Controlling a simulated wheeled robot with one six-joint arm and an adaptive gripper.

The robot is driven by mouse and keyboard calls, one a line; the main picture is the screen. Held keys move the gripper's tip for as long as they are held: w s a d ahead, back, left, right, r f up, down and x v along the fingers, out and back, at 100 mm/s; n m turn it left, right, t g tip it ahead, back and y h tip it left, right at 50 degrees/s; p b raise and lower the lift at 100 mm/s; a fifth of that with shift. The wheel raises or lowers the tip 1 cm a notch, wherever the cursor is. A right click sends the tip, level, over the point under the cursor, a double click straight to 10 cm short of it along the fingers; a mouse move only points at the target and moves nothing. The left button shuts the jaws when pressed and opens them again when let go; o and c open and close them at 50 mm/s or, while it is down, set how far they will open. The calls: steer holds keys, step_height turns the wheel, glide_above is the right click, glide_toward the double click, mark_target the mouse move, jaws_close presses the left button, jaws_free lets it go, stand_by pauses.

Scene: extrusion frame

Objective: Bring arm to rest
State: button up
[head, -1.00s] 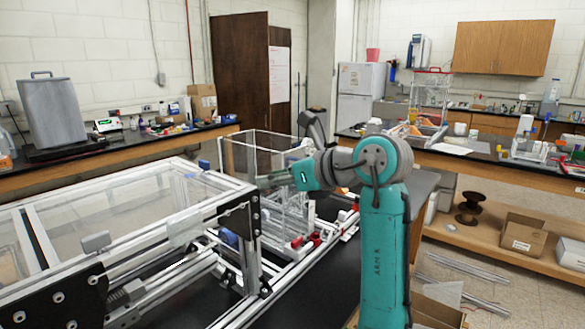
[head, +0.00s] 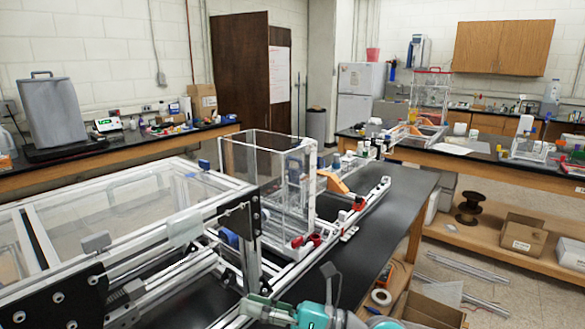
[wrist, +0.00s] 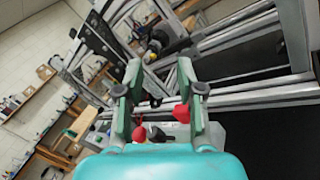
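My gripper (head: 258,308) is low at the bottom edge of the head view, pointing left, beside the front corner of the aluminium extrusion frame (head: 252,240). In the wrist view my gripper (wrist: 158,80) has its two grey-green fingers apart with nothing held between them. Part of my teal arm shows at the bottom of the head view; the rest is cut off by the picture edge. Frame rails (wrist: 225,38) lie beyond the fingers in the wrist view. Two red pieces show between and behind the fingers; I cannot tell whether they touch.
The clear-walled box (head: 265,185) stands on the frame, with red clamps (head: 305,242) at its foot. The black bench top (head: 395,200) has a bare stretch to the right.

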steer(key=s+d+f+n+t+h, duration=0.3)
steer(key=s+d+f+n+h, duration=0.3)
steer(key=s, duration=0.7)
steer(key=s+d+f+n+t+h, duration=0.3)
steer(key=s+d+f+n+h, duration=0.3)
steer(key=s+d+f+n, duration=0.3)
steer(key=s+d+f+n+t+h, duration=0.4)
steer(key=s+d+f+n+h, duration=0.2)
steer(key=s+d+n, duration=0.3)
steer(key=s+f+n, duration=0.1)
steer(key=s+n, duration=0.3)
steer(key=s, duration=0.5)
steer(key=shift+s+d+f+h, duration=0.15)
steer(key=shift+d+f+h, duration=0.1)
steer(key=shift+d+h, duration=0.1)
steer(key=shift+o, duration=0.4)
